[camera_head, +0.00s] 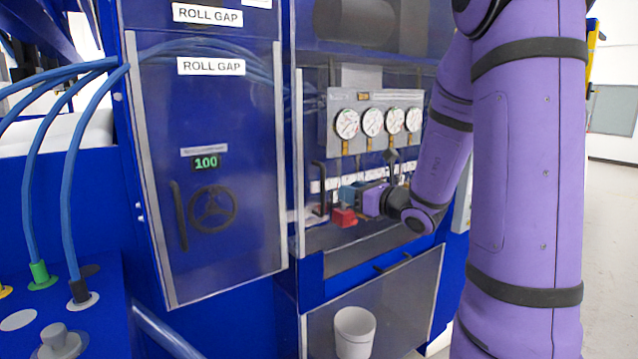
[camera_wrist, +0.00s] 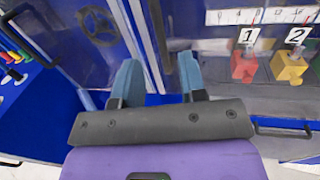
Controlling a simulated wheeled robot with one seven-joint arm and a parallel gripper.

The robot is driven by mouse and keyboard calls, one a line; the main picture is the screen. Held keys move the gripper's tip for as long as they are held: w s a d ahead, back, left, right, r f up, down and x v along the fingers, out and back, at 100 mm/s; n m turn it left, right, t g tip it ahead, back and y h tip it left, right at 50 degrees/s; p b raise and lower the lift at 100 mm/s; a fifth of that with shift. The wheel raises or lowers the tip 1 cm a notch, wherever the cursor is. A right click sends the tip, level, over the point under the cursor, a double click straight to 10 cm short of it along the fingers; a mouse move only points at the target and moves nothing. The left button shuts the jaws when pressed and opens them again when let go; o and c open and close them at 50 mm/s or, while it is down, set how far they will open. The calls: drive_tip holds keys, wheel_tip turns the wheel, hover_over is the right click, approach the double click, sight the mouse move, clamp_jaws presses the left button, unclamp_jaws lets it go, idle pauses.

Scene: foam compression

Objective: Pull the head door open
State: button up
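A clear-panelled door (camera_head: 312,285), which I take to be the head door, stands in front of the gauges, and it looks shut. A black upright handle (camera_head: 318,186) shows near its left side. My gripper (camera_head: 346,194) is in front of this panel, just right of the handle. In the wrist view my gripper (camera_wrist: 158,62) has its two blue fingers well apart, with nothing clearly held between them. A dark upright bar (camera_wrist: 162,30), perhaps the handle, is beyond the fingertips; contact cannot be told.
Left is the ROLL GAP door (camera_head: 225,265) with a handwheel (camera_head: 213,208) and its own handle (camera_head: 179,215). Red (camera_wrist: 243,68) and yellow (camera_wrist: 289,68) valves sit right of my fingers. A white bucket (camera_head: 354,332) shows low down. Blue hoses (camera_head: 68,180) hang at left.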

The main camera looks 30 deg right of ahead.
drive_tip(key=x, duration=0.9)
drive_tip(key=shift+w+a, duration=0.15)
drive_tip(key=shift+w, duration=0.15)
drive_tip(key=shift+c, duration=0.2)
clamp_jaws()
